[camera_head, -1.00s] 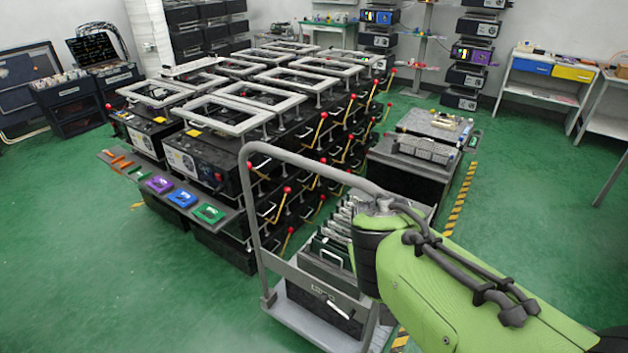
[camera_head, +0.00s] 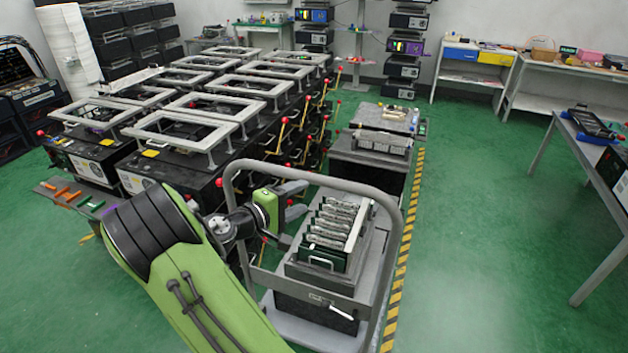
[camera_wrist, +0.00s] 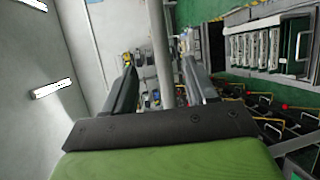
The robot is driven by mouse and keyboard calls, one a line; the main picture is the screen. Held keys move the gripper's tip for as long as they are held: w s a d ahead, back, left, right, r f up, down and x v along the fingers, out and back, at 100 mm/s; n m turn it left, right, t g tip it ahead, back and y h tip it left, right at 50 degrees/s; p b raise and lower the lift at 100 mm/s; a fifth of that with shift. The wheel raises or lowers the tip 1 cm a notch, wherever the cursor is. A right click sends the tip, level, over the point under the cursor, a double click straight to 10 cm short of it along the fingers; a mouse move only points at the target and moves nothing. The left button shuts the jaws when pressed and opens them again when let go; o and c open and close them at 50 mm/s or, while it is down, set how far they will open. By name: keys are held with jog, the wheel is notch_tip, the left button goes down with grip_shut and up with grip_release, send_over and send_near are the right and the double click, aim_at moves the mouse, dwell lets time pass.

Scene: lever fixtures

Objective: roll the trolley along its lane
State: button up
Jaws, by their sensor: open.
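The trolley (camera_head: 290,325) stands in the lower middle of the head view, a grey flat deck with a tall tubular handle (camera_head: 384,262). It carries a dark box (camera_head: 318,300) topped by a rack of upright green-edged cards (camera_head: 330,235). My gripper (camera_head: 303,198) is at the handle's upper left part, fingers pointing right. In the wrist view my gripper (camera_wrist: 160,78) is open, and a grey bar, seemingly the handle (camera_wrist: 160,45), runs between the two fingers. I see a gap on both sides of it; contact cannot be told. The trolley's wheels are hidden.
A yellow-black floor stripe (camera_head: 405,235) runs along the trolley's right side. Stacked black units with grey frames (camera_head: 185,125) stand close on the left. A low dark cabinet (camera_head: 370,165) stands beyond the trolley. Green floor (camera_head: 470,230) is free to the right, up to a table (camera_head: 590,150).

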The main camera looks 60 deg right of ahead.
aim_at(338, 182)
jog(key=x, duration=1.4)
jog(key=shift+s+d+f, duration=0.15)
jog(key=shift+s+d, duration=0.1)
jog(key=shift+d, duration=0.05)
grip_shut()
